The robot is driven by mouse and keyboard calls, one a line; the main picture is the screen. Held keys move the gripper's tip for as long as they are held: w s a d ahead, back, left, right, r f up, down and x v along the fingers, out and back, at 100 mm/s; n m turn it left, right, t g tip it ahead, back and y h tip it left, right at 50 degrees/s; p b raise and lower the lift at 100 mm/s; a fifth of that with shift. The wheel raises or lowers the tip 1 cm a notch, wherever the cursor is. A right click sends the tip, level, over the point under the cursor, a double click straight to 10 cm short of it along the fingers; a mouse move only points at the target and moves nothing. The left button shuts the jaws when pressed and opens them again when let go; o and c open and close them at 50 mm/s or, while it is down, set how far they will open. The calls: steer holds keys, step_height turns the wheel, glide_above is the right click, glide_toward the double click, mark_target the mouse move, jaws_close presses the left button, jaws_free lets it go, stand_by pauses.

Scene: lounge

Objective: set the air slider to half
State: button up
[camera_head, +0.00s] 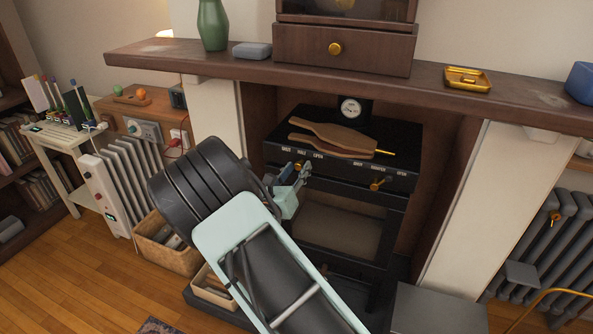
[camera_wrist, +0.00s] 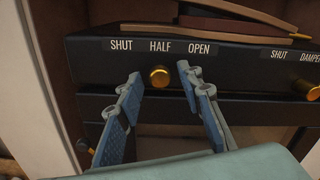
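The air slider's brass knob (camera_wrist: 159,77) stands on the dark stove front (camera_wrist: 100,72), directly below the HALF label and between SHUT and OPEN, in the wrist view. My gripper (camera_wrist: 160,82) is open, with one finger on each side of the knob. Gaps show on both sides, so the fingers do not grip it; their depth relative to the knob is hard to tell. In the head view my gripper (camera_head: 290,187) is at the left part of the stove front, and my arm hides much of that area.
A second brass knob, the damper's (camera_head: 377,184), is to the right on the stove front. Bellows (camera_head: 338,137) and a round gauge (camera_head: 351,108) are on the stove top. The mantel shelf (camera_head: 230,68) overhangs above. A wooden surround wall (camera_wrist: 52,60) stands close on the left.

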steer(key=v, duration=1.2)
steer(key=shift+r, duration=0.1)
